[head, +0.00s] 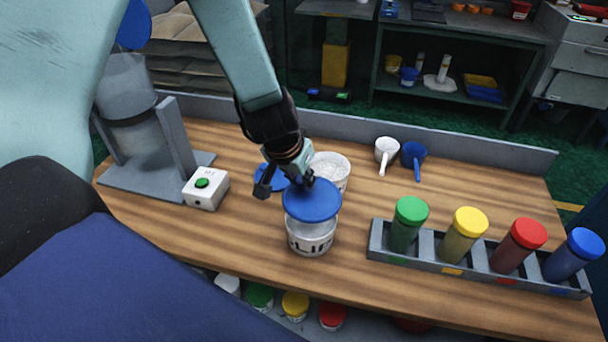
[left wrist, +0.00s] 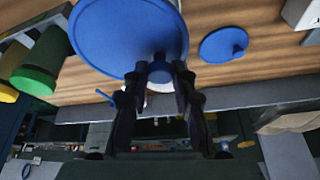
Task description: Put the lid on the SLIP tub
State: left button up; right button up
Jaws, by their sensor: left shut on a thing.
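My left gripper (head: 286,182) is shut on a round blue lid (head: 312,200). In the left wrist view the fingertips (left wrist: 162,74) pinch the lid's knob, and the broad blue disc (left wrist: 125,35) fills the top. In the head view the lid is over a white tub (head: 311,238) with black lettering near the table's front edge. The lettering is only partly visible, so I cannot read the name. The lid hides the tub's mouth; I cannot tell whether they touch. My right gripper is not in view.
Behind stands an open white tub (head: 332,166) with pale contents. A second blue lid (head: 270,177) lies beside it. A rack (head: 427,259) of colour-capped jars stands right, scoops (head: 413,155) behind. A white box with a green button (head: 206,188) and a grey hopper stand (head: 150,178) are left.

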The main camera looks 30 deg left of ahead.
aim_at(298, 192)
pick_arm(q)
jog(key=shift+w+a+f+b, duration=0.1)
jog(key=shift+w+f+b, duration=0.05)
jog(key=shift+f+b, duration=0.4)
jog(key=shift+w+a+f+b, duration=0.1)
jog(key=shift+f+b, duration=0.2)
jog(key=shift+f, duration=0.3)
jog(key=shift+f+b, duration=0.35)
jog(key=shift+b, duration=0.05)
jog(key=shift+s+f+b, duration=0.2)
jog(key=shift+f+b, duration=0.65)
jog(key=shift+b, duration=0.15)
jog(key=shift+w+f+b, duration=0.1)
jog(key=shift+f+b, duration=0.45)
jog(key=shift+f, duration=0.1)
jog(key=shift+w+f, duration=0.15)
jog(key=shift+f, duration=0.2)
jog(key=shift+s+d+r, duration=0.1)
jog(key=shift+s+r, duration=0.1)
jog(key=shift+w+f, duration=0.15)
jog(key=shift+w, duration=0.05)
jog(key=shift+s, duration=0.15)
